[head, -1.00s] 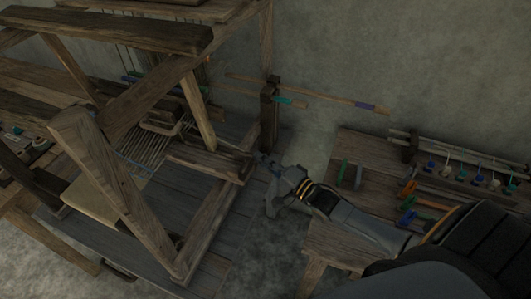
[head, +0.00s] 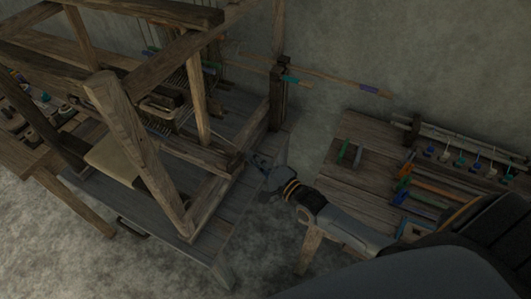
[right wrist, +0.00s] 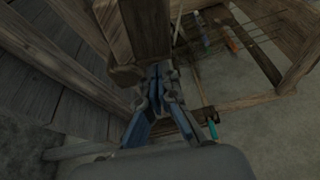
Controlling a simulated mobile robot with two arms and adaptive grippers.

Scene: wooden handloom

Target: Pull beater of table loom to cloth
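The table loom (head: 140,150) is a dark wooden frame at the left of the head view. The beater seems to be the wooden bar (head: 205,152) low across the frame, its right end near the side rail. Pale cloth (head: 115,160) lies in front of it, partly behind a slanted post. My left gripper is out of view.
A side bench (head: 365,190) at the right holds coloured tools and a rack of small bobbins (head: 465,160). Bare floor lies at the front.

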